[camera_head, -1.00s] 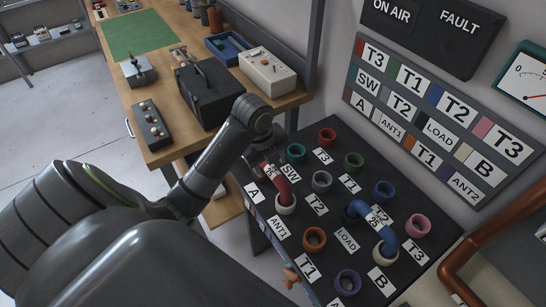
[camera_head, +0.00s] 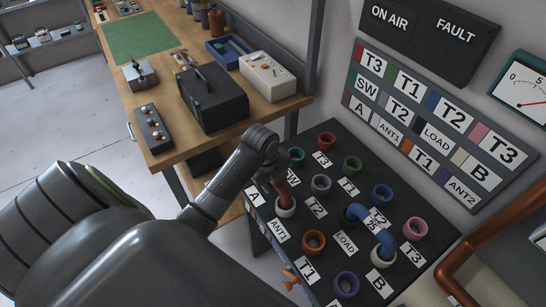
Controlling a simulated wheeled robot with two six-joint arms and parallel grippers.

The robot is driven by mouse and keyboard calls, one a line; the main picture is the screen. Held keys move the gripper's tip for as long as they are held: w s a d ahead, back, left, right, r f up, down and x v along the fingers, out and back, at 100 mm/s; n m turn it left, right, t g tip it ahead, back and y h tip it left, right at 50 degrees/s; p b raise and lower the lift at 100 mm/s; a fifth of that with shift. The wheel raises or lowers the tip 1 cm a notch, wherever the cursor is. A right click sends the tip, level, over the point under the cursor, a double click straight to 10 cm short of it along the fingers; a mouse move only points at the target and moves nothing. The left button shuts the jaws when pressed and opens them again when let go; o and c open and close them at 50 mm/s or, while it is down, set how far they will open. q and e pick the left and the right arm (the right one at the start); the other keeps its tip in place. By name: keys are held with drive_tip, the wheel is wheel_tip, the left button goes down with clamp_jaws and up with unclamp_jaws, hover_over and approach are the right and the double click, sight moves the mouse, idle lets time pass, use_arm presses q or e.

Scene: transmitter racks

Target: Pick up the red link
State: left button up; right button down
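The red link (camera_head: 284,193) is on the black socket panel (camera_head: 330,213). Its near right end stands in a white ring beside the ANT1 and T2 labels. The rest of it is hidden behind my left gripper (camera_head: 273,180), which is right over the link, near the panel's left edge. The fingers are dark and small in this view, so I cannot tell whether they touch or grip the link. My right gripper is not in view.
A blue link (camera_head: 372,222) bridges two sockets to the right. A wooden bench (camera_head: 178,110) with a black box (camera_head: 213,97) lies behind my arm.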

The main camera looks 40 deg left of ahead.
use_arm(q)
clamp_jaws()
drive_tip(key=shift+r, duration=0.1)
